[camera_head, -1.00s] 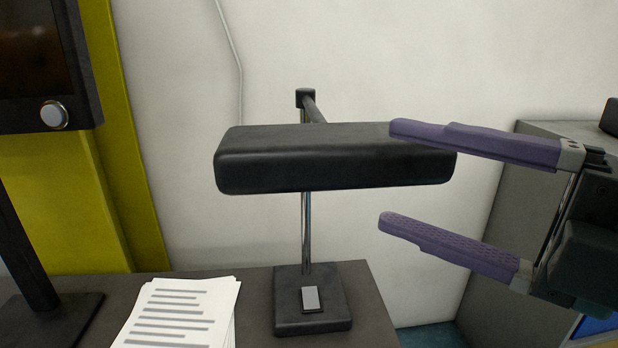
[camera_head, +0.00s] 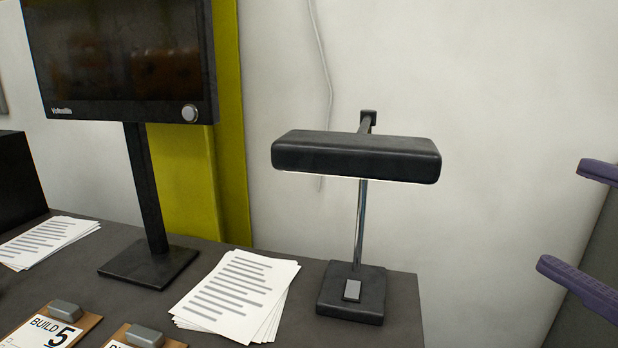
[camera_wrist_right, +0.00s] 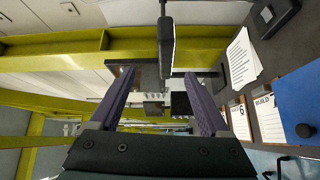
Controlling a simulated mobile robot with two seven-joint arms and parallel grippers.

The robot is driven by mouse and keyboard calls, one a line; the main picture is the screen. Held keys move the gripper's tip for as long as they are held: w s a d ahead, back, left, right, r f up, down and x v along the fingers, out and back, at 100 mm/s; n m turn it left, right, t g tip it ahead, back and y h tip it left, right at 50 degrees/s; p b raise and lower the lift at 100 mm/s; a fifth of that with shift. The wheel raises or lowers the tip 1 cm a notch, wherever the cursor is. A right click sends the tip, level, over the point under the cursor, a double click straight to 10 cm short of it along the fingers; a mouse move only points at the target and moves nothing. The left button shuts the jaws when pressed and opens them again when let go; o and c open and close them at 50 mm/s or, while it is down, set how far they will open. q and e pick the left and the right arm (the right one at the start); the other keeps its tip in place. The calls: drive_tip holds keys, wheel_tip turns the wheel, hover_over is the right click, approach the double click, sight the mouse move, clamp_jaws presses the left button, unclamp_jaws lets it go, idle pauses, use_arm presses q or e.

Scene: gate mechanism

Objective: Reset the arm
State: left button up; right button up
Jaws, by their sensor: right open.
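The right gripper (camera_head: 560,215) is at the right edge of the head view, its two purple fingers apart and nothing between them. It is right of the black desk lamp (camera_head: 356,157), with a clear gap and the pale wall showing between. The right gripper's fingers (camera_wrist_right: 159,73) also show spread in the right wrist view. A long black bar (camera_wrist_right: 166,45), seemingly the lamp head, lies beyond the fingertips there. The rest of my right arm is out of the head view. My left gripper is in neither view.
A dark desk (camera_head: 405,310) holds the lamp, a monitor (camera_head: 120,60), paper stacks (camera_head: 240,295) and clipboards (camera_head: 50,330). A yellow post (camera_head: 228,130) stands behind the monitor. A blue surface (camera_wrist_right: 300,105) shows in the right wrist view.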

drive_tip(key=d+f+m+g+h+p, duration=0.35)
drive_tip(key=d+m+h, duration=0.5)
drive_tip(key=m, duration=0.65)
drive_tip(key=s+a+f+m+g+y+p, duration=0.2)
drive_tip(key=s+a+f+m+g+p, duration=0.3)
drive_tip(key=s+a+g, duration=0.6)
use_arm(q)
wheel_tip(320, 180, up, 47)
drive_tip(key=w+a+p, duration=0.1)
drive_tip(key=p, duration=3.6)
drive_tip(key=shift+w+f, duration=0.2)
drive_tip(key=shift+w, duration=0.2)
use_arm(e)
wheel_tip(320, 180, up, 37)
drive_tip(key=s+n+t, duration=0.1)
drive_tip(key=s, duration=0.1)
drive_tip(key=shift+d, duration=0.2)
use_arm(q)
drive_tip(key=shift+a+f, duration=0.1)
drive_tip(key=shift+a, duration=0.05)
use_arm(e)
drive_tip(key=shift+f, duration=0.2)
